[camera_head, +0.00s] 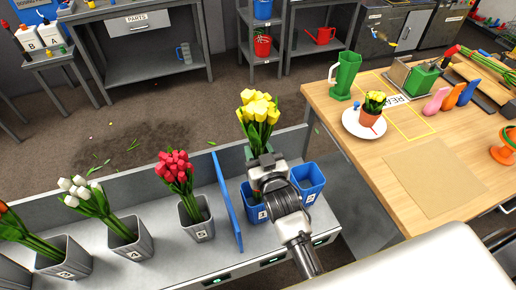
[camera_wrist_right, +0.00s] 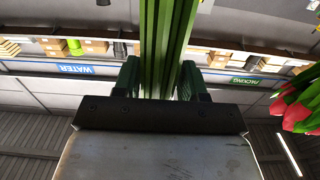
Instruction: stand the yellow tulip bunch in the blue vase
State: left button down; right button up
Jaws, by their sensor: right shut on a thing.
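The yellow tulip bunch (camera_head: 258,106) is upright in the head view, blooms at the top. My right gripper (camera_head: 266,168) is shut on its green stems, which also run between the two fingers (camera_wrist_right: 158,82) in the right wrist view. A blue container with a white number label (camera_head: 254,212) stands on the grey bench behind and below the gripper, partly hidden by it. I cannot tell whether the stem ends are inside it. A second blue container (camera_head: 308,180) stands just to its right and looks empty. My left gripper is out of view.
A blue divider (camera_head: 226,200) stands left of the blue containers. Grey containers hold red tulips (camera_head: 176,168) and white tulips (camera_head: 88,196). A wooden table (camera_head: 440,170) at the right holds a green jug (camera_head: 345,76) and a small potted yellow plant (camera_head: 373,105).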

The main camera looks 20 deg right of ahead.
notch_tip(320, 180, down, 10)
jog(key=b, duration=0.6)
jog(key=shift+b, duration=0.4)
jog(key=shift+f, duration=0.3)
jog(key=shift+f+b, duration=0.35)
jog(key=o, duration=1.7)
jog(key=shift+f, duration=0.1)
jog(key=s, duration=0.5)
jog(key=s+b, duration=0.1)
jog(key=s, duration=0.5)
jog(key=shift+d, duration=0.2)
